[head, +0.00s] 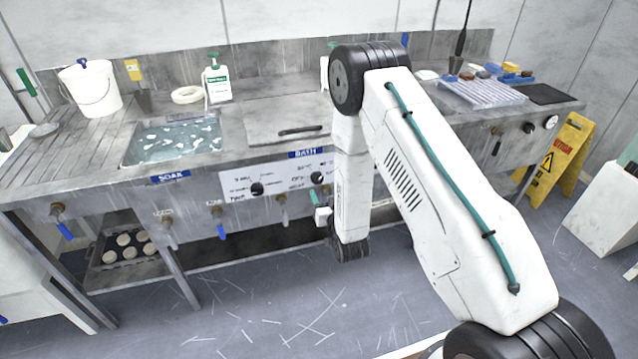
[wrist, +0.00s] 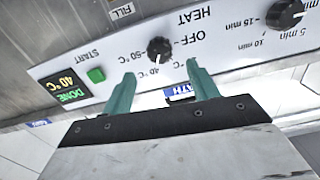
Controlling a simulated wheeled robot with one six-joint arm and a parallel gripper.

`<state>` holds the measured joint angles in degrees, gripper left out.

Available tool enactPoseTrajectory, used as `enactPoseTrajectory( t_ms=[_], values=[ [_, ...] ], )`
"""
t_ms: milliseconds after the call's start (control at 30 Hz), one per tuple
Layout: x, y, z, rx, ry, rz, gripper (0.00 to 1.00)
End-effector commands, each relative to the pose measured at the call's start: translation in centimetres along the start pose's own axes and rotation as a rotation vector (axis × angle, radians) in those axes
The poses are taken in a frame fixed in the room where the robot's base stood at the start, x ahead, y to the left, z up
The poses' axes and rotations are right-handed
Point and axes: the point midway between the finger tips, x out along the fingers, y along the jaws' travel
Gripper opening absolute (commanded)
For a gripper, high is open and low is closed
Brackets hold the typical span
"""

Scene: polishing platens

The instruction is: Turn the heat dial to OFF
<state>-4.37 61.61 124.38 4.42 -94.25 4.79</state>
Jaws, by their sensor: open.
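The heat dial (wrist: 159,50) is a round black knob on the white control panel (wrist: 225,50), seen upside down in the wrist view. Its white mark points down in that view, toward a 40 °C label. The OFF label (wrist: 186,36) is to its upper right, and 50 °C is to its left. My gripper (wrist: 160,72) is open and empty, its two teal fingers spread just below the knob, to either side; I cannot tell the remaining depth gap. In the head view, the heat dial (head: 317,177) is right above my gripper (head: 316,194), partly hidden by it.
A black timer dial (wrist: 284,12) with minute labels is on the same panel. A green START button (wrist: 96,75) and a display (wrist: 71,88) reading DONE and 40 °C are opposite. The soak basin (head: 175,140) is at left.

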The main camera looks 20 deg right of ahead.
Motion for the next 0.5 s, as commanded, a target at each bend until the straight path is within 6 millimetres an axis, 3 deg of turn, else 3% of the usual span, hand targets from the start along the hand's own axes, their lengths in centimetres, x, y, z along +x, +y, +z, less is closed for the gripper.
enactPoseTrajectory(
  t_ms=[167, 500],
  values=[
    [0.0, 0.0, 0.8, 0.0, 0.032, -0.003, 0.59],
    [5.1, 0.0, 0.5, 0.0, 0.033, -0.003, 0.59]
  ],
)
